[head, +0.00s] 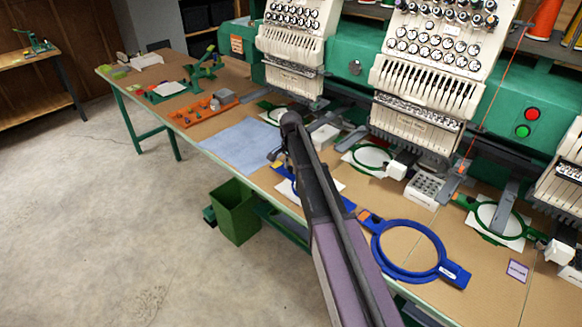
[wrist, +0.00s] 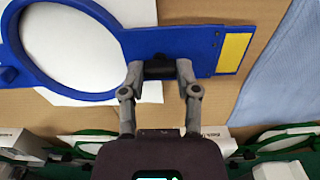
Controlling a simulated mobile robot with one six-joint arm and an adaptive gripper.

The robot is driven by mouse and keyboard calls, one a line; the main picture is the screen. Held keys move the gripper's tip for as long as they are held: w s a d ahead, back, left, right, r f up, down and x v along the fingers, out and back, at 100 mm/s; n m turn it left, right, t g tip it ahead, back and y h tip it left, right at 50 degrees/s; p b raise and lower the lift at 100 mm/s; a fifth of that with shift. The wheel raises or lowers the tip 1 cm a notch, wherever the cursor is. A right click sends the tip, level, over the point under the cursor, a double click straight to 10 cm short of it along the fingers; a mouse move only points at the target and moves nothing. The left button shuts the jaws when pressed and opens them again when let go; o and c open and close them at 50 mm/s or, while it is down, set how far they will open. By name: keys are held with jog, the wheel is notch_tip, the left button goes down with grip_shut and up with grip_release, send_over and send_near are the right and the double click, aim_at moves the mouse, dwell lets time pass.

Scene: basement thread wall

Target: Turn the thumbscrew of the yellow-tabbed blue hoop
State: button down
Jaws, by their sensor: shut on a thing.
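The yellow-tabbed blue hoop (wrist: 112,27) lies flat with white material inside its ring, filling the upper left of the wrist view. Its yellow tab (wrist: 232,53) is at the right end of its bracket. My gripper (wrist: 160,72) is at the bracket's edge between ring and tab, its fingers shut on the dark thumbscrew (wrist: 159,68). The screw is largely hidden between the fingertips. In the head view my arm covers most of this hoop, leaving a blue part (head: 285,187) beside the arm.
A second blue hoop (head: 441,250) with an orange tab lies to the right on the table. Green hoops (head: 388,159) sit under the embroidery heads behind. A light blue cloth (head: 240,146) lies left of my arm. A green bin (head: 236,211) stands below the table edge.

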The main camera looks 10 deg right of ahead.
dwell(0.4)
jog(key=shift+c, duration=1.6)
grip_release()
jog(key=shift+n, duration=0.4)
